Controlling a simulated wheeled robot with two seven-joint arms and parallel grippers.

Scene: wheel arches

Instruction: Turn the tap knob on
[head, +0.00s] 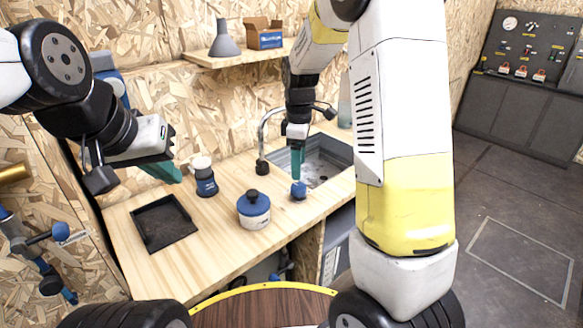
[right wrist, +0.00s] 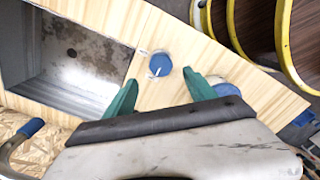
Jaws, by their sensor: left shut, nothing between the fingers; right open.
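The tap knob is a small round blue knob (head: 298,190) on the wooden counter, in front of the sink. In the right wrist view the blue knob (right wrist: 160,64) has a small white mark at its edge. The curved tap (head: 265,138) stands behind it at the sink's left edge. My right gripper (head: 297,172) points down just above the knob. In the right wrist view its green fingers are open (right wrist: 160,78), with the knob near the gap between their tips. Whether they touch it I cannot tell. My left gripper (head: 172,172) is shut and empty, over the counter's left part.
The sink (head: 325,160) lies right of the tap. A white pot with a blue lid (head: 254,210), a dark blue grinder-like jar (head: 205,178) and a black tray (head: 163,222) stand on the counter. A shelf (head: 235,57) holds a grey lamp-like object and a box.

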